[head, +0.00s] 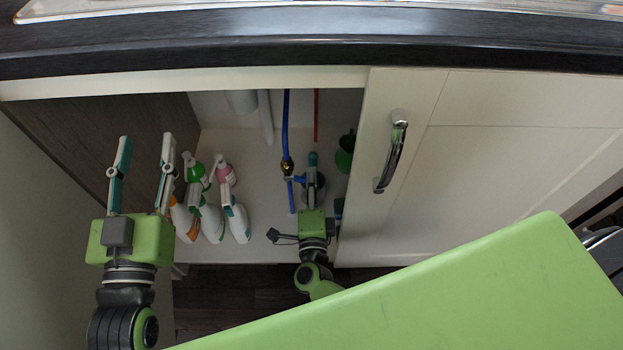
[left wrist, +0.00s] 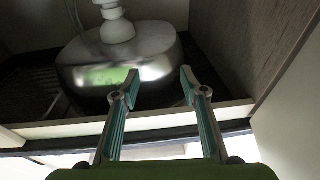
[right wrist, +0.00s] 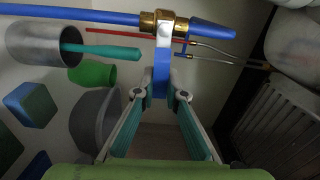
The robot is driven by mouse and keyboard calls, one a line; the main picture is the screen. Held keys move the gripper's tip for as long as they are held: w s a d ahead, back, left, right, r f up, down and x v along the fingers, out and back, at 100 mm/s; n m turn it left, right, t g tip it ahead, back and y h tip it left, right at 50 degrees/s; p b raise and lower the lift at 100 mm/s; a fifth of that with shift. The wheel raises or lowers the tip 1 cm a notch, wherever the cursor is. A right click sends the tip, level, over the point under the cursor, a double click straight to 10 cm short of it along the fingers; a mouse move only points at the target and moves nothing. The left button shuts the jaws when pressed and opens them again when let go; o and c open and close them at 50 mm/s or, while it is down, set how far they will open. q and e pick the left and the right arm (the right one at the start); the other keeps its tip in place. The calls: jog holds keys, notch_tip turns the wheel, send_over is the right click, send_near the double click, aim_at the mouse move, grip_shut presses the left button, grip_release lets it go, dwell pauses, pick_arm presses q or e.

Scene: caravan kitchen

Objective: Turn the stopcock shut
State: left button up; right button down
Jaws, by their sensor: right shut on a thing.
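The stopcock's brass body (head: 287,167) sits on a vertical blue pipe (head: 286,120) inside the open cabinet. In the right wrist view the brass body (right wrist: 165,22) is at the top, and its blue lever (right wrist: 161,72) sticks out roughly square to the pipe (right wrist: 100,15). My right gripper (right wrist: 161,88) is shut on this lever; in the head view the gripper (head: 307,180) partly hides it. My left gripper (head: 146,140) is open and empty at the cabinet's left side. It also shows open in the left wrist view (left wrist: 160,76).
Several spray bottles (head: 212,222) stand on the cabinet floor between my arms. A cream door (head: 490,190) covers the right side. A green cup (right wrist: 93,73) and a metal pot (right wrist: 35,45) are near my right gripper. A steel sink bowl (left wrist: 150,45) hangs before my left gripper.

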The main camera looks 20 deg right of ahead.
pick_arm(q)
jog(key=shift+s+r+t, duration=0.1)
jog(key=shift+r+t, duration=0.4)
jog(key=shift+r, duration=0.3)
pick_arm(e)
jog(key=shift+w+r, duration=0.1)
jog(key=shift+w, duration=0.1)
jog(key=c, duration=2.1)
grip_release()
jog(key=shift+o, duration=0.3)
jog(key=shift+f, duration=0.2)
pick_arm(q)
jog(key=shift+f, duration=0.1)
pick_arm(e)
jog(key=v, duration=1.2)
jog(key=shift+s, duration=0.1)
